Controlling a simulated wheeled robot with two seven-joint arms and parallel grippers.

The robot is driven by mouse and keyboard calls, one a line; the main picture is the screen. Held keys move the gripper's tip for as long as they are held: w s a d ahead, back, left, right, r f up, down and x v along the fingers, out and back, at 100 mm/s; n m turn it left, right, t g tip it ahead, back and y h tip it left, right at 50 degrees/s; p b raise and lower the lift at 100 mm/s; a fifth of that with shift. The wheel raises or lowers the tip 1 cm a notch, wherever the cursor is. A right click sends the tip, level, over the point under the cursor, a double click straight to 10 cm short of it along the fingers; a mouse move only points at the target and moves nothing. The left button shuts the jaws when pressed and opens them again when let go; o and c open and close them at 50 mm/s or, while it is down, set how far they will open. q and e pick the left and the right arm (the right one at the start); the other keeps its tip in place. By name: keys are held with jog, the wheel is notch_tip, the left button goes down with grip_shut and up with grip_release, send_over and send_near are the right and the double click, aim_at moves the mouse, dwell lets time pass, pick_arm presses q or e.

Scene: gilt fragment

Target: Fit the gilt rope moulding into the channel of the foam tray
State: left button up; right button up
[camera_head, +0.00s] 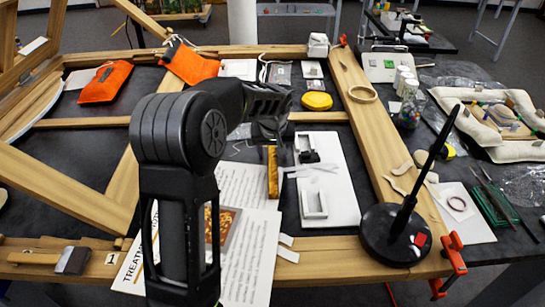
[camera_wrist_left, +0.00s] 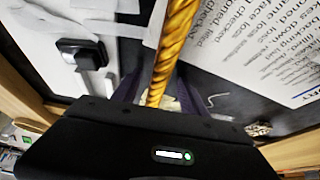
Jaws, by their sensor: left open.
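The gilt rope moulding (camera_head: 273,172) is a short golden twisted bar lying along the papers' right edge in the head view. In the left wrist view the moulding (camera_wrist_left: 174,45) runs from the top edge down between my fingers. My left gripper (camera_head: 268,138) is over its far end, open, with the fingers around the bar; I cannot tell whether they touch it. The white slab (camera_head: 342,195) just right of the moulding looks like the foam tray; its channel is not clear. A black block (camera_head: 308,157) sits on it, also in the wrist view (camera_wrist_left: 82,54). My right gripper is not visible.
Printed sheets (camera_head: 249,257) lie left of the moulding. A black lamp base (camera_head: 392,233) stands at the right on the wooden frame (camera_head: 375,130).

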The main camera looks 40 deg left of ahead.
pick_arm(q)
jog(key=shift+c, duration=0.3)
grip_shut()
dwell(0.3)
